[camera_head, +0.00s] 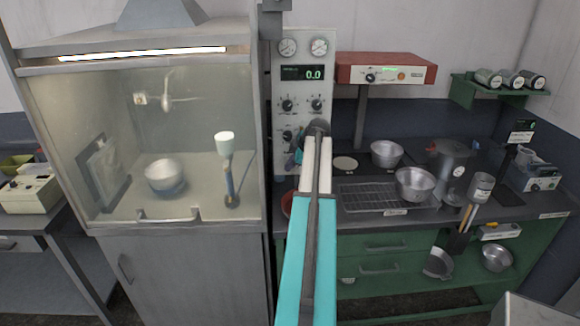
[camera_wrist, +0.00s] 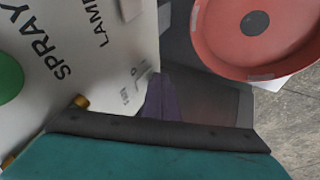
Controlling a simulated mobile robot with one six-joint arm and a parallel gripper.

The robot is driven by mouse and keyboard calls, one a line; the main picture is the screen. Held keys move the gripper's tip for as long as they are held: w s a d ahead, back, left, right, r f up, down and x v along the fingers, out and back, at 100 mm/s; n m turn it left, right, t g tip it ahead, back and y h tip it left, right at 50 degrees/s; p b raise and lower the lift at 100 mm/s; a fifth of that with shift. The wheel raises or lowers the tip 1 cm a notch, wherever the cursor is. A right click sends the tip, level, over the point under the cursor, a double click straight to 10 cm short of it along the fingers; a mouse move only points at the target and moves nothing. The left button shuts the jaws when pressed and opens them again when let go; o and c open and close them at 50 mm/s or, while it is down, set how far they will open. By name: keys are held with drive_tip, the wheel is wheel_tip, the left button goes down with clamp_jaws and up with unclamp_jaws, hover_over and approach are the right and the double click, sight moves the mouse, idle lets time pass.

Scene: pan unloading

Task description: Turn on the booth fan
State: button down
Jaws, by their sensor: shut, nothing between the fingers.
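The spray booth (camera_head: 160,150) stands at the left in the head view, its glass front down and its inner light strip lit. The control panel (camera_head: 300,75) beside it has two gauges, a readout showing 0.0 and several black knobs. My arm covers the panel's lower part. In the wrist view a panel face (camera_wrist: 110,60) carries the words SPRAY and LAMP, with a green round part at the left edge. My gripper (camera_wrist: 158,82) is shut and empty beside this face; contact is unclear. No fan label is readable.
A red dish (camera_wrist: 255,35) lies right of the panel in the wrist view. In the head view, a metal pan (camera_head: 165,174) and a white cup sit inside the booth. The right bench holds a rack (camera_head: 372,197), bowls and a red-topped unit (camera_head: 385,68) on a post.

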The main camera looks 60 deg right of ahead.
drive_tip(key=shift+d+f+b, duration=0.1)
drive_tip(key=shift+f+b, duration=0.15)
drive_tip(key=shift+b, duration=0.95)
drive_tip(key=shift+w+d+r+h, duration=0.1)
drive_tip(key=shift+r+h, duration=0.1)
drive_tip(key=shift+h, duration=0.1)
drive_tip(key=shift+r, duration=0.2)
drive_tip(key=shift+r, duration=0.6)
drive_tip(key=s+a+r+b, duration=0.4)
drive_tip(key=s+a+r, duration=0.2)
drive_tip(key=s, duration=0.3)
drive_tip(key=shift+a+r, duration=0.15)
drive_tip(key=shift+r, duration=0.1)
